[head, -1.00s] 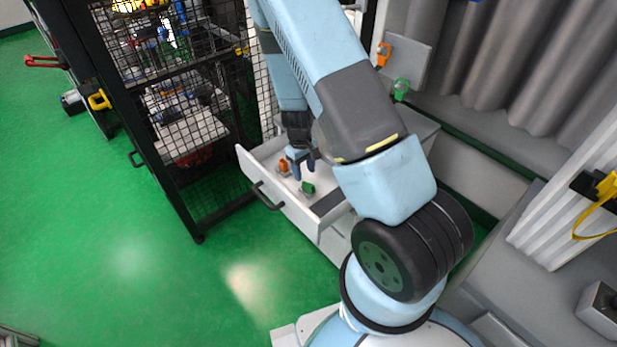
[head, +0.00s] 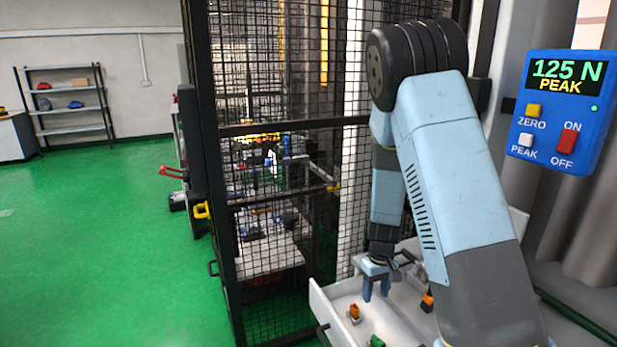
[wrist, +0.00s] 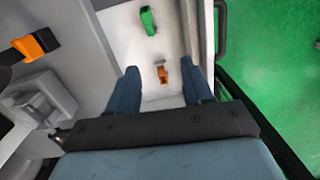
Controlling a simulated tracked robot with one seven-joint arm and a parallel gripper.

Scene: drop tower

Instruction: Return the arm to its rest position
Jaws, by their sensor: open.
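My gripper (head: 376,291) is open and empty over the pulled-out white drawer (head: 324,308), fingers pointing down. In the wrist view my two fingers (wrist: 162,84) stand apart above the drawer floor. An orange piece (wrist: 162,74) shows between and beyond them, and a green piece (wrist: 148,21) lies farther up. In the head view the orange piece (head: 354,312) and the green piece (head: 376,341) sit in the drawer, below the fingers. The arm is stretched forward and down. My upper links hide part of the drawer's right side.
A black mesh cage (head: 290,130) stands close left of my arm. A blue display box (head: 557,110) reading 125 N PEAK is at the right. Another orange piece (head: 427,302) is right of the gripper. Green floor (head: 110,240) is open at the left.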

